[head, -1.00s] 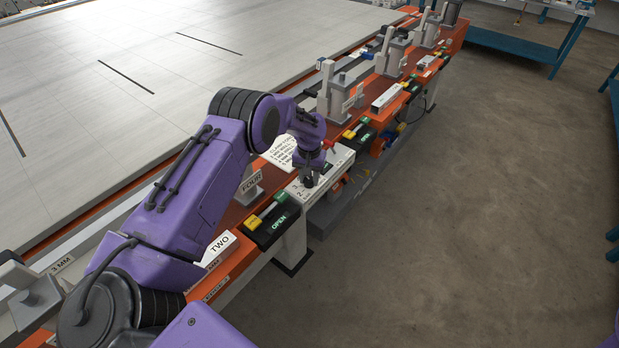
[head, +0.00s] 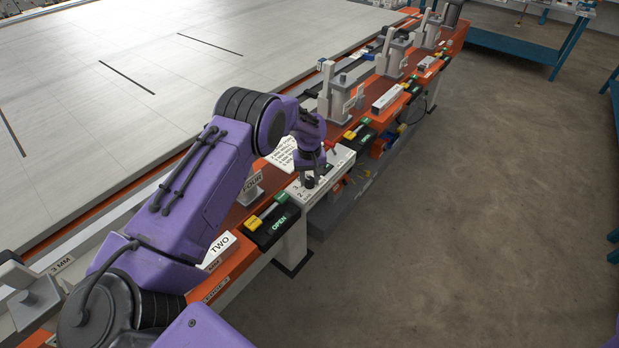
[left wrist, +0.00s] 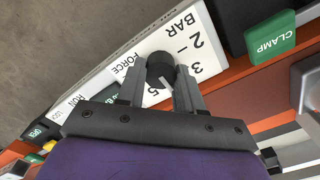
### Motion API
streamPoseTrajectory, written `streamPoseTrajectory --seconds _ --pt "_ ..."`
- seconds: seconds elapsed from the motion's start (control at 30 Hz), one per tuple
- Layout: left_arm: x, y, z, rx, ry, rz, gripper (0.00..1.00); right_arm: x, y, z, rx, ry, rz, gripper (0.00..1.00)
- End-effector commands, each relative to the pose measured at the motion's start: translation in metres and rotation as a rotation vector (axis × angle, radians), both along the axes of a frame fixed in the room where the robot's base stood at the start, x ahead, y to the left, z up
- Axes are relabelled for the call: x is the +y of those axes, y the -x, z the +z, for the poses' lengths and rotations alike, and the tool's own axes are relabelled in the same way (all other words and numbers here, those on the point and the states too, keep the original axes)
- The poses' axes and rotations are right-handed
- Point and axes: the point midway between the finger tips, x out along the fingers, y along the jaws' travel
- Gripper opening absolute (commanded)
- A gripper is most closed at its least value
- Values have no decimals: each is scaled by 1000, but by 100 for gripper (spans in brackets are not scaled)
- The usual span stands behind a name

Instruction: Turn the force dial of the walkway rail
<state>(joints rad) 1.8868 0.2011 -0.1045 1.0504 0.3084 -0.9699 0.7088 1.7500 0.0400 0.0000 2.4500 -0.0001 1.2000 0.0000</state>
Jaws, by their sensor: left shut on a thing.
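The force dial (left wrist: 161,68) is a round black knob with a pale pointer mark, on a white panel (left wrist: 128,58) lettered FORCE and BAR with several numbers around it. My left gripper (left wrist: 164,80) is shut on the dial, one finger on each side, in the left wrist view. The pale mark on the knob points toward the gripper side, near the number 5. In the head view my left gripper (head: 309,182) reaches down onto the white panel (head: 335,163) on the orange rail, and hides most of the dial. My right gripper is not in view.
A green CLAMP button (left wrist: 272,36) sits beside the panel. The floor to the right is clear.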

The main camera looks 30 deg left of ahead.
Motion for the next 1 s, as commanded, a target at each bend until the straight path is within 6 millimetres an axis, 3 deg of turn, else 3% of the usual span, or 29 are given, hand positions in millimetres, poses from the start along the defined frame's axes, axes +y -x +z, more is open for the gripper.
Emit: streamPoseTrajectory --seconds 0.13,0.17,0.23,0.6,1.0 --pt "0 -1 1 -1 0 -1 5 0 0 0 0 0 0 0" --pt "0 -1 1 -1 0 -1 39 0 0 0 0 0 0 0" --pt "0 -1 1 -1 0 -1 61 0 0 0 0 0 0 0" --pt "0 -1 7 -2 -1 -2 61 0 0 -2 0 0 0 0" --pt "0 -1 92 -4 -1 -2 61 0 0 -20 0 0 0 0"
